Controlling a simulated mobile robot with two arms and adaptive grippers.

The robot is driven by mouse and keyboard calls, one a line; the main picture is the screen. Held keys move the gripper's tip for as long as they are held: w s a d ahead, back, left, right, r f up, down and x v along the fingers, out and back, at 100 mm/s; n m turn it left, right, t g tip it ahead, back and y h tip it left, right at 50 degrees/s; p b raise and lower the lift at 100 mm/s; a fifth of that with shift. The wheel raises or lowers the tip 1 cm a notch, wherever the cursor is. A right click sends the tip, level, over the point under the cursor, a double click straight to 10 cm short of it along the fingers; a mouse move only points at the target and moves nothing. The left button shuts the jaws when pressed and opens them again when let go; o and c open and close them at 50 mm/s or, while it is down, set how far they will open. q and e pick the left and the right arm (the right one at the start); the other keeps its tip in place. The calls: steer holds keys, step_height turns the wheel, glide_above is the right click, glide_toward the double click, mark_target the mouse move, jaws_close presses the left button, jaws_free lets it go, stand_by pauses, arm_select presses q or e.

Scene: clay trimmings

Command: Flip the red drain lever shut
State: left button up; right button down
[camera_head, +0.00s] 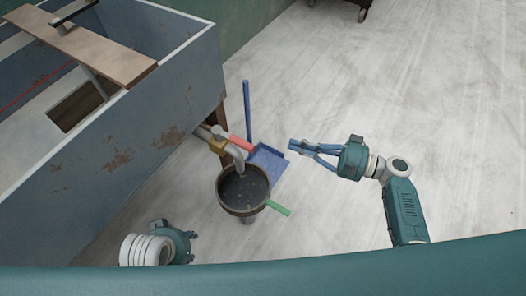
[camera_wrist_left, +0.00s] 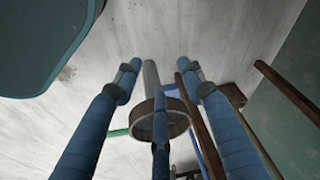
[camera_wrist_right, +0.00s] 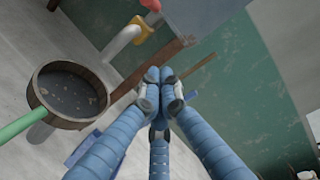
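The red drain lever (camera_head: 241,143) sits on a brass valve (camera_head: 218,146) low at the corner of the blue-grey trough (camera_head: 140,120). The lever points right, away from the trough, roughly in line with the pipe. In the right wrist view the lever (camera_wrist_right: 150,5) shows at the top edge, above the valve (camera_wrist_right: 140,30). My right gripper (camera_head: 291,146) is to the right of the lever, apart from it, with its fingertips together and nothing between them. My left gripper (camera_head: 191,235) is low at the left, mostly hidden in the head view; its wrist view shows the fingers spread and empty.
A round sieve (camera_head: 229,207) with a green handle (camera_head: 278,208) stands below the grey spout (camera_head: 236,158). A blue dustpan (camera_head: 268,160) with an upright handle (camera_head: 246,110) is just behind. A board (camera_head: 95,52) lies across the trough. The floor at the right is clear.

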mark_target(232, 139)
arm_select(q)
steer(key=shift+r, duration=0.4)
arm_select(e)
steer(key=r, duration=0.1)
steer(key=r+y, duration=0.1)
steer(key=shift+d+r+n, duration=0.25)
steer(key=shift+r+n, duration=0.05)
arm_select(q)
step_height(232, 139, down, 4)
steer(key=shift+d+r+p, duration=0.1)
steer(key=shift+r+p, duration=0.05)
steer(key=shift+p, duration=0.25)
arm_select(e)
steer(key=a+r, duration=0.1)
steer(key=a, duration=1)
steer(key=shift+w+a, duration=0.3)
steer(key=shift+w, duration=0.1)
arm_select(q)
steer(key=shift+w, duration=0.1)
arm_select(e)
steer(key=shift+s, duration=0.15)
